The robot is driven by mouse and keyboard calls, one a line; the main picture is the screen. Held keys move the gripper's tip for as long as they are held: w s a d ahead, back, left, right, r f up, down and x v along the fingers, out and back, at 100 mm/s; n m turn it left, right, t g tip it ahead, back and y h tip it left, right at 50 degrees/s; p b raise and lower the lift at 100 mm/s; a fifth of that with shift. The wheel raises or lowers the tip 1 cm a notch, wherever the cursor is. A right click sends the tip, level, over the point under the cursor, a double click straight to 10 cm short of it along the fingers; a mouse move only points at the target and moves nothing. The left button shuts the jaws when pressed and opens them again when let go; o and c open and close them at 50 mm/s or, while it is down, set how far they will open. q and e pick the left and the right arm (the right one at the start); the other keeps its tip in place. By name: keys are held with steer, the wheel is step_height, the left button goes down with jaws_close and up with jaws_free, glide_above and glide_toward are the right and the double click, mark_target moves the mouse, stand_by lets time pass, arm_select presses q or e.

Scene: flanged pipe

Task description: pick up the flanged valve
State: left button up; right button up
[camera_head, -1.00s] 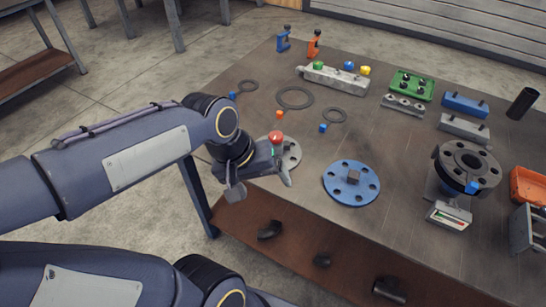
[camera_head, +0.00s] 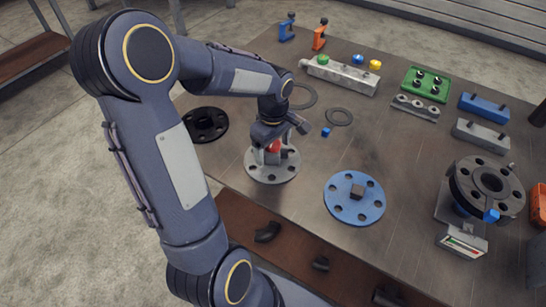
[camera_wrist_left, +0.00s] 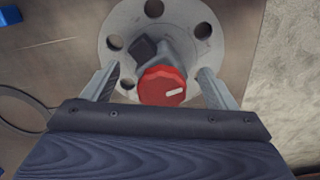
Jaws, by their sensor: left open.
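The flanged valve is a grey round flange (camera_head: 272,170) with bolt holes and a red knob on top, lying on the table near its front left edge. In the left wrist view the red knob (camera_wrist_left: 163,86) with a white mark shows above the grey flange (camera_wrist_left: 190,22), beside a dark block. My left gripper (camera_head: 274,150) is over the valve, pointing down. In the wrist view its two fingers (camera_wrist_left: 160,90) are apart, one on each side of the knob; I cannot tell whether they touch it. My right gripper is not in view.
A blue flange (camera_head: 354,198) with a dark block lies right of the valve, and a black flange (camera_head: 206,124) lies left. A black flange on a stand (camera_head: 486,186) is farther right. A small blue cube (camera_head: 326,132) and a gasket ring (camera_head: 339,117) lie behind.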

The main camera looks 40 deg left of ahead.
arm_select(q)
steer(key=shift+f, duration=0.5)
steer(key=shift+r, duration=0.1)
steer(key=c, duration=1.6)
steer(key=shift+c, duration=0.2)
steer(key=shift+r, duration=0.85)
steer(key=s+d+r, duration=0.7)
steer(key=s+r, duration=0.4)
steer(key=s, duration=0.1)
steer(key=shift+r+b, duration=0.15)
steer(key=shift+b, duration=0.15)
